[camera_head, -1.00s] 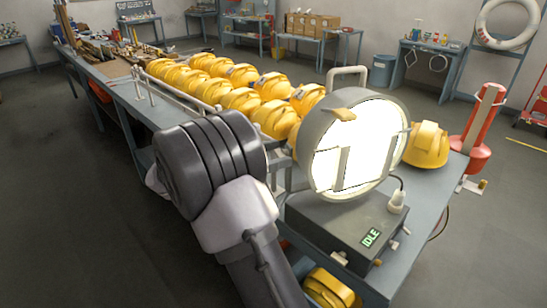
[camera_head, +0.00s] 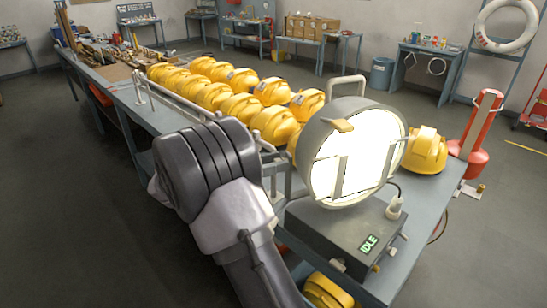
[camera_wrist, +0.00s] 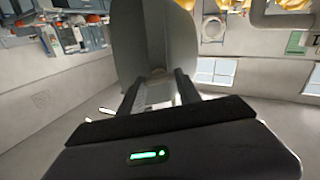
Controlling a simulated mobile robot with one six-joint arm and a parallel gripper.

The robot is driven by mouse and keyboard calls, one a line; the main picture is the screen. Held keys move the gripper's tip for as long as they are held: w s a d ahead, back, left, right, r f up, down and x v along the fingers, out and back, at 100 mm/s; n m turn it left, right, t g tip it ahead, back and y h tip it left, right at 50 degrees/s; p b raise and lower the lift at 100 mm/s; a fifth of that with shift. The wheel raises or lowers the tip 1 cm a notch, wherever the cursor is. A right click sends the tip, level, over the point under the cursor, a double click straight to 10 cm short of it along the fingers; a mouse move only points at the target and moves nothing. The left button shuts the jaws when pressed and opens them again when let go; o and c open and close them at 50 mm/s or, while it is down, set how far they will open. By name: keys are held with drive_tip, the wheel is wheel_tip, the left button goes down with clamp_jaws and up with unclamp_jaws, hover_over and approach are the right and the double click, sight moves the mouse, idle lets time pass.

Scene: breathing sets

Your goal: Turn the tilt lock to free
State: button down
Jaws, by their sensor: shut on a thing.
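The round lamp (camera_head: 318,150) with a bright white face stands tilted on a grey control box (camera_head: 325,225) whose screen reads IDLE. A brass-coloured tab (camera_head: 343,125) sits on its front rim. In the wrist view, my gripper (camera_wrist: 158,82) points at a large grey curved body (camera_wrist: 124,40), which looks like the lamp's housing. In the head view my arm hides the gripper.
Rows of yellow helmets (camera_head: 240,106) fill the bench behind the lamp, with one helmet (camera_head: 426,150) at its right. A metal rail (camera_head: 185,108) runs along the bench edge. A red stand (camera_head: 475,150) is at the right. The floor at the left is clear.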

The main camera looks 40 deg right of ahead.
drive_tip(key=n+p, duration=0.4)
drive_tip(key=p, duration=0.1)
drive_tip(key=shift+r+n, duration=0.25)
drive_tip(key=shift+n, duration=0.05)
drive_tip(key=n+p, duration=0.3)
drive_tip(key=p, duration=0.1)
drive_tip(key=shift+w+n, duration=0.1)
drive_tip(key=shift+n, duration=0.2)
drive_tip(key=n+p, duration=0.3)
drive_tip(key=n, duration=0.1)
drive_tip(key=shift+f+p, duration=0.2)
drive_tip(key=shift+p, duration=0.2)
drive_tip(key=shift+f+n+p, duration=0.2)
drive_tip(key=shift+n+p, duration=0.95)
drive_tip(key=shift+n, duration=0.95)
drive_tip(key=c, duration=0.8)
unclamp_jaws()
drive_tip(key=shift+w, duration=0.1)
drive_tip(key=shift+c, duration=0.2)
